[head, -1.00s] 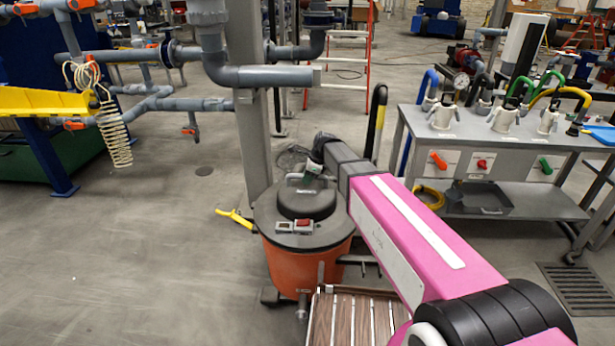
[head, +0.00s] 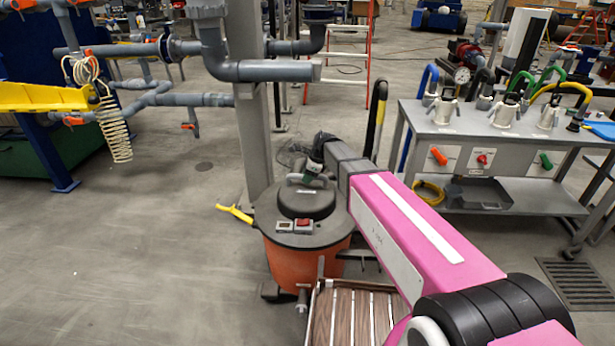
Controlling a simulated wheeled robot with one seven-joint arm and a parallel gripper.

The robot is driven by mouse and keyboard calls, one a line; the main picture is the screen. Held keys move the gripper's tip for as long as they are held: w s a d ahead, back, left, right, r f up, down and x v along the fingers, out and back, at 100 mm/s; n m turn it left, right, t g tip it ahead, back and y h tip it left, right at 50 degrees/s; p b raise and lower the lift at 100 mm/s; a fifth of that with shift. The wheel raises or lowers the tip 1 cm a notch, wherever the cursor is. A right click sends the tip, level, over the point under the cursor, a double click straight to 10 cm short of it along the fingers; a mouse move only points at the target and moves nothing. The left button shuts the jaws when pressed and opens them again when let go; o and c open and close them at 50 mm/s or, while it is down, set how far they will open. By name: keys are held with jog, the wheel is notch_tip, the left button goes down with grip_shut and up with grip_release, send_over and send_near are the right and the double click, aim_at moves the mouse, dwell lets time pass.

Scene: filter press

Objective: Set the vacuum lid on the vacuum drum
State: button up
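The vacuum drum (head: 298,266) is orange and stands upright on the floor, left of my pink arm. The dark grey vacuum lid (head: 272,216), round with a domed middle and a small switch panel in front, covers the drum's top. It looks level, and no gap shows between it and the rim, though I cannot tell whether it is fully seated. My gripper (head: 312,180) is at the handle on top of the lid's dome. The fingers are small and partly hidden by my wrist, so I cannot tell whether they are closed on the handle.
A slatted wooden panel (head: 352,318) is in front of the drum. A grey post (head: 254,145) stands close behind it, and a yellow-handled tool (head: 235,214) lies to its left. A grey bench (head: 475,130) with valves is at right. The left floor is clear.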

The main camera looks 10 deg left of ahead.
jog(key=o, duration=0.3)
jog(key=v, duration=1)
jog(key=shift+d+r, duration=0.1)
jog(key=shift+r, duration=0.15)
jog(key=shift+s+d+f, duration=0.1)
jog(key=shift+s+d, duration=0.1)
jog(key=shift+d, duration=0.2)
jog(key=s+d+f+n+h, duration=0.1)
jog(key=s+d+f+n, duration=0.3)
jog(key=d, duration=0.5)
jog(key=s+d+f+n+h, duration=0.2)
jog(key=s+d+f+n, duration=0.3)
jog(key=s+d+n, duration=0.2)
jog(key=s+d+f+n+h, duration=0.1)
jog(key=s+d+f+n, duration=0.4)
jog(key=d, duration=0.7)
jog(key=shift+s+f+n+h, duration=0.15)
jog(key=shift+s+n, duration=0.15)
jog(key=shift+s, duration=0.4)
jog(key=shift+s+n+h, duration=0.15)
jog(key=shift+s+n, duration=0.15)
jog(key=shift+s, duration=0.4)
jog(key=shift+a, duration=0.1)
